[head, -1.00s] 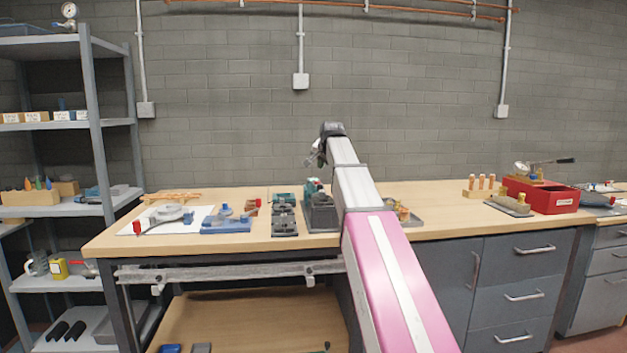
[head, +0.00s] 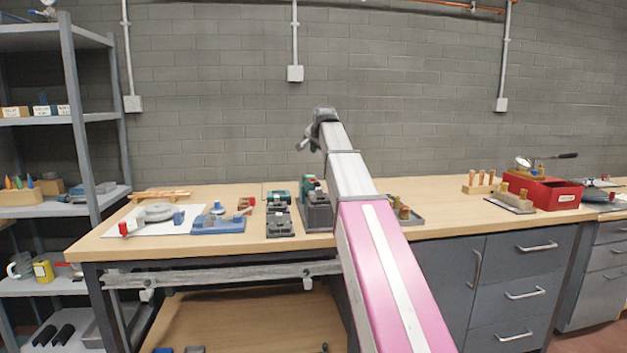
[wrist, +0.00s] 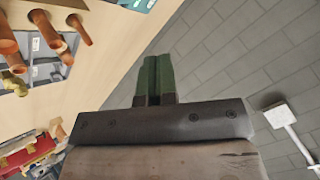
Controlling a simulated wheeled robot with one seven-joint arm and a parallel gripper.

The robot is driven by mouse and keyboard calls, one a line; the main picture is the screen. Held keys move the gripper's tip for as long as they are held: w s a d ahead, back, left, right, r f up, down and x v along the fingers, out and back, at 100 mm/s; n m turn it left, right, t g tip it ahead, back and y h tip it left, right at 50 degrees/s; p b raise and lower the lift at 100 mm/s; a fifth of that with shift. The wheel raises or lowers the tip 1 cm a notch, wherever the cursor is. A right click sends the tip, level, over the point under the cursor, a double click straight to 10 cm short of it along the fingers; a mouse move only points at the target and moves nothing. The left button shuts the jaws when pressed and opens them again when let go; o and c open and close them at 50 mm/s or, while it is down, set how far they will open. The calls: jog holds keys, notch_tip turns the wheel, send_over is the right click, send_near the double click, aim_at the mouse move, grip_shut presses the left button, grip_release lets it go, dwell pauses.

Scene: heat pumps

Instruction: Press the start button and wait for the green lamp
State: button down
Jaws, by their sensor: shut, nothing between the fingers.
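My gripper (head: 304,145) is raised in front of the wall, above the back of the workbench. In the wrist view its two green fingers (wrist: 155,76) are together with nothing between them. A dark grey machine with a green part (head: 316,211) stands on the bench below my gripper, partly beside my arm. A smaller dark unit with a teal top (head: 280,216) stands left of it. I cannot make out a start button or a lit green lamp in either view. My gripper is apart from everything on the bench.
The workbench (head: 440,195) carries a blue fixture (head: 217,223), a white sheet with parts and a tray of brass fittings. A red box (head: 545,192) stands at the right. A grey shelf rack (head: 85,120) is at the left. A wall box (wrist: 278,116) shows in the wrist view.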

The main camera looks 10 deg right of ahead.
jog(key=shift+f, duration=4)
jog(key=shift+f, duration=0.25)
jog(key=shift+f, duration=0.2)
jog(key=shift+f, duration=0.35)
jog(key=shift+r, duration=0.8)
jog(key=shift+r, duration=2.45)
